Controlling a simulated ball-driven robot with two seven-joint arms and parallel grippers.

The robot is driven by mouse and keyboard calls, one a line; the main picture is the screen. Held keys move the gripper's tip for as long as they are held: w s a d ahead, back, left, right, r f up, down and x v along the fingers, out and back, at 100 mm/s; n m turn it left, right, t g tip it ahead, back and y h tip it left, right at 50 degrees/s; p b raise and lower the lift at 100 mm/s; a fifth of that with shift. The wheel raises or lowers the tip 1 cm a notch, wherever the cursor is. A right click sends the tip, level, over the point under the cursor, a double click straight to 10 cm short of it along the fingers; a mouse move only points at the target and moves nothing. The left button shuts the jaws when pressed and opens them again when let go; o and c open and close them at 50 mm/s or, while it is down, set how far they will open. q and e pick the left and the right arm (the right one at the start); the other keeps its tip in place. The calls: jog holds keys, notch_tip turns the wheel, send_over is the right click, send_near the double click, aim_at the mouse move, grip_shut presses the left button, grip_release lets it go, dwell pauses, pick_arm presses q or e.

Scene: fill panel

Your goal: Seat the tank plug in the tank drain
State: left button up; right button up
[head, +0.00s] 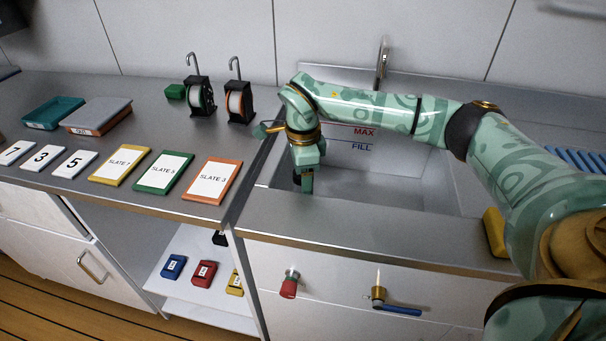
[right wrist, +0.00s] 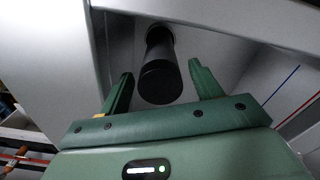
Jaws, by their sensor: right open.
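The tank (head: 375,185) is the steel basin with a red MAX line and a blue FILL line on its back wall. My right gripper (head: 305,184) reaches down into its left part. In the right wrist view my right gripper (right wrist: 161,72) is open, with one finger on each side of a black cylinder (right wrist: 161,78), which looks like the tank plug. Gaps show between it and both fingers. Its far end meets a pale round rim on the grey surface, probably the drain; I cannot tell how deep it sits. My left gripper is not in view.
A tap (head: 382,62) stands behind the tank. A yellow block (head: 495,232) lies on the front edge at right. Slates (head: 210,181), number cards, trays and two black reels (head: 239,103) are on the left counter. A red knob (head: 289,284) and a blue-handled valve (head: 395,309) are on the front panel.

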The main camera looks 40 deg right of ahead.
pick_arm(q)
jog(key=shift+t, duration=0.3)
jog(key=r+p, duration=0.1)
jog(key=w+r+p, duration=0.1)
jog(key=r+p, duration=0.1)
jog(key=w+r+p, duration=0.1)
jog(key=p, duration=0.1)
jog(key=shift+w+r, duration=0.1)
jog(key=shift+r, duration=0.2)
pick_arm(e)
notch_tip(320, 180, up, 12)
jog(key=shift+r, duration=0.2)
jog(key=shift+f, duration=0.1)
